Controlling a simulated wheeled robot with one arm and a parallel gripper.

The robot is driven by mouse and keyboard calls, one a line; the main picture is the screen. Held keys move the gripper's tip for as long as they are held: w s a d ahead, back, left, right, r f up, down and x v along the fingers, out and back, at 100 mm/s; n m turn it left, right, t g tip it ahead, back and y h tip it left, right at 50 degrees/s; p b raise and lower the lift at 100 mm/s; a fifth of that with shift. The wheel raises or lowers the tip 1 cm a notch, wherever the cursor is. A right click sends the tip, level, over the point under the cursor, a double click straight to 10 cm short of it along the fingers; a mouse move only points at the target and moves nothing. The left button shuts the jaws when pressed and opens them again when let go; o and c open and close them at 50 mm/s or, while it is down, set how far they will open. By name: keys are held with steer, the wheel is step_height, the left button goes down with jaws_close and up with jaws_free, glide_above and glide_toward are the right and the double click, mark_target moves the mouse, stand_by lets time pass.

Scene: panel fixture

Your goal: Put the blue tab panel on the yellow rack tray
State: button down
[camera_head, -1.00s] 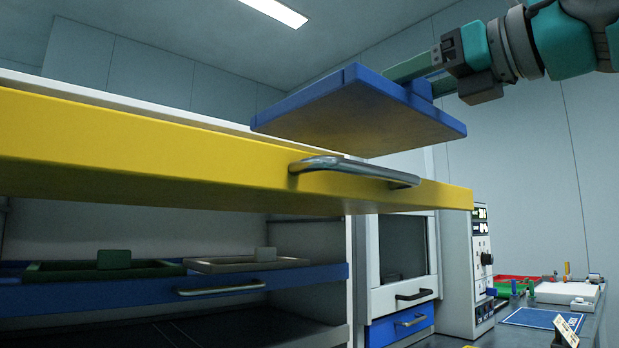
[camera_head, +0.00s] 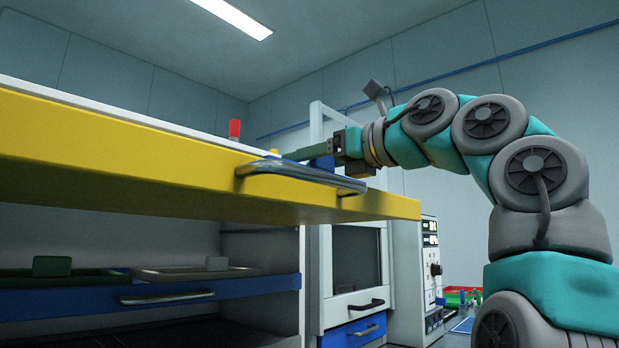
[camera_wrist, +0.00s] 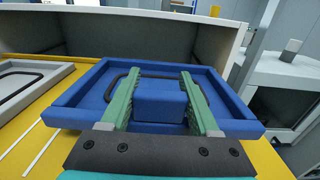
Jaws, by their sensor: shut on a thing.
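The blue tab panel (camera_wrist: 82,98) is a shallow blue tray shape with a raised rim and a block-like tab (camera_wrist: 160,103) in its middle. My gripper (camera_wrist: 158,77) is shut on that tab, a green finger on each side. The yellow rack tray (camera_head: 110,150) sticks out of the rack and has a metal handle; its surface (camera_wrist: 40,152) shows under and around the panel. In the head view my gripper (camera_head: 318,153) is just above the tray's front edge, which hides most of the panel. I cannot tell whether the panel touches the tray.
A pale grey panel (camera_wrist: 30,80) lies on the yellow tray left of the blue one. A lower blue rack tray (camera_head: 215,291) holds a green and a grey panel. A grey wall stands behind the panel in the wrist view. A cabinet (camera_head: 352,270) stands to the right.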

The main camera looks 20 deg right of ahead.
steer(key=shift+f, duration=0.45)
steer(key=shift+f+b, duration=0.4)
steer(key=shift+b, duration=0.1)
steer(key=shift+f, duration=0.25)
steer(key=c, duration=0.6)
jaws_free()
steer(key=o, duration=0.5)
steer(key=shift+f, duration=0.15)
